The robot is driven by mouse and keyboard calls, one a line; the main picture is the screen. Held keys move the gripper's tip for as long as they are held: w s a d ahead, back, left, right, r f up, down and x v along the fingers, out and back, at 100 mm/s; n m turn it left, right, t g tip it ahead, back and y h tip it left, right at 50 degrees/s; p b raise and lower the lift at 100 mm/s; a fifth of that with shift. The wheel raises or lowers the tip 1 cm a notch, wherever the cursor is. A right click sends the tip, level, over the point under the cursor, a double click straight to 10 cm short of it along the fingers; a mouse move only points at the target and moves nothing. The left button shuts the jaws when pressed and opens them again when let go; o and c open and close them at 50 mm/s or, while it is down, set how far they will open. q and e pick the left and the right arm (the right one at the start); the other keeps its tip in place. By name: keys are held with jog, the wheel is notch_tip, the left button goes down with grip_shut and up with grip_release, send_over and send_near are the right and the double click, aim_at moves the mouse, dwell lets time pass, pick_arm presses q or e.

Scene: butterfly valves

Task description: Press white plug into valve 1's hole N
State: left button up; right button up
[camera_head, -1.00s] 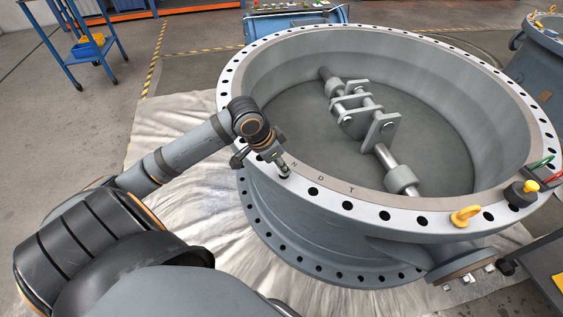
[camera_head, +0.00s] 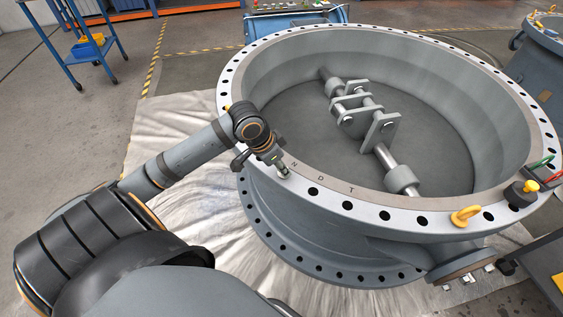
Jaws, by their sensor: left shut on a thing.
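Valve 1 (camera_head: 330,211) is the large grey ring with a flange of dark holes, filling the middle and right. The letters N, D and T are marked on its near left rim. My left gripper (camera_head: 284,173) is at the flange by the letter N, shut, with its tip over the hole there. The white plug is too small and covered to make out between the fingers. Hole N is hidden under the fingertips.
A shaft with brackets (camera_head: 366,117) crosses inside the valve. A blue trolley (camera_head: 86,46) stands at the far left.

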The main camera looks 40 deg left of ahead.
pick_arm(q)
jog(key=shift+f, duration=0.15)
dwell(0.5)
jog(key=shift+f, duration=0.4)
jog(key=o, duration=0.9)
jog(key=o, duration=0.5)
